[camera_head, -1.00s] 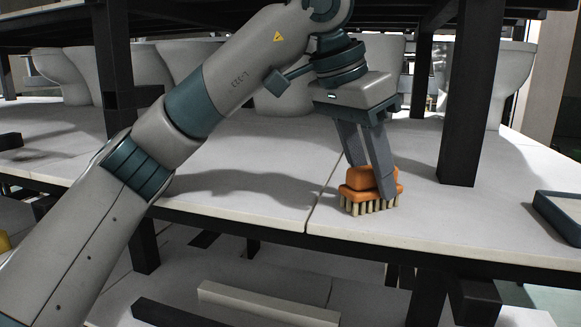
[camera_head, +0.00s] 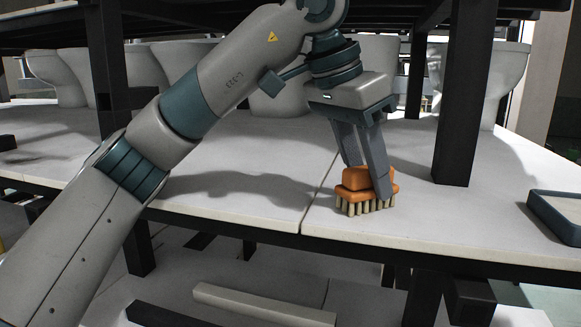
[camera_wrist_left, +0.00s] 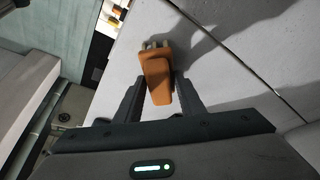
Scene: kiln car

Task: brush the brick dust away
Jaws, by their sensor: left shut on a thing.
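An orange brush (camera_head: 366,188) with pale bristles is upright at the front of the white kiln shelf (camera_head: 440,225), just right of a seam between two slabs. Its bristles are at the slab surface; I cannot tell how firmly they touch. My left gripper (camera_head: 372,180) reaches down from above and is shut on the brush's orange handle. In the left wrist view the brush (camera_wrist_left: 157,75) sits between the two fingers of the left gripper (camera_wrist_left: 160,90). I cannot make out any brick dust on the slabs. My right gripper is not in view.
A dark post (camera_head: 464,110) stands to the right behind the gripper. A blue-rimmed tray (camera_head: 556,221) sits at the shelf's right end. White toilet bowls (camera_head: 500,75) stand along the back. The upper deck hangs low overhead. The slab between brush and tray is clear.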

